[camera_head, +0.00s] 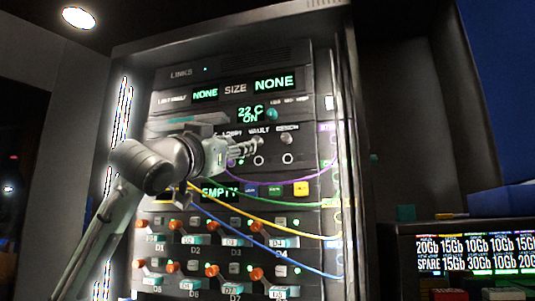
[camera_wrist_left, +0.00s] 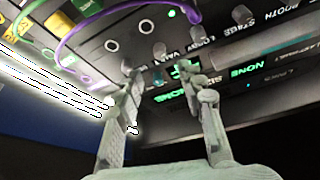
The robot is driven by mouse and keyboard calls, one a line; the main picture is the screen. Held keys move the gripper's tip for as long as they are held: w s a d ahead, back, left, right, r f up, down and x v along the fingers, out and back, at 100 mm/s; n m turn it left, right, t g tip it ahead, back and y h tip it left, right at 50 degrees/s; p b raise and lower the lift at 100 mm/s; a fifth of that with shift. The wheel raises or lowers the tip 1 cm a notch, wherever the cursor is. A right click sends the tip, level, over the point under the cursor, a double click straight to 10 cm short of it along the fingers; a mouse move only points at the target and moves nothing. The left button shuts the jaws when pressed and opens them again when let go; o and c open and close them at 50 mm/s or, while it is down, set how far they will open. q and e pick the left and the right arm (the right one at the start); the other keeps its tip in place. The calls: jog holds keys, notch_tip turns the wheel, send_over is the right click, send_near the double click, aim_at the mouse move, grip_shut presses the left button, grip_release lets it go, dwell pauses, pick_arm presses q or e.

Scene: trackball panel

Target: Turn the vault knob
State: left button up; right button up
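The vault knob (camera_wrist_left: 160,51) is a small grey knob on the dark panel, near the VAULT label in the left wrist view. It appears between the fingertips of my left gripper (camera_wrist_left: 158,76), which are spread apart with nothing between them. In the head view my left gripper (camera_head: 252,146) is in front of the panel at the VAULT label and largely covers the knob. I cannot tell whether the fingers touch the panel. My right gripper is not in view.
The design knob (camera_head: 287,139) stands just right of the vault knob. The lobby knob (camera_wrist_left: 198,33) is on its other side. Purple, green, yellow and blue cables (camera_head: 290,263) hang across the panel below my gripper. Rows of orange-tipped switches (camera_head: 256,227) are lower down.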

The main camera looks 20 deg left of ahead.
pick_arm(q)
jog(key=x, duration=0.8)
jog(key=shift+w, duration=0.2)
grip_shut()
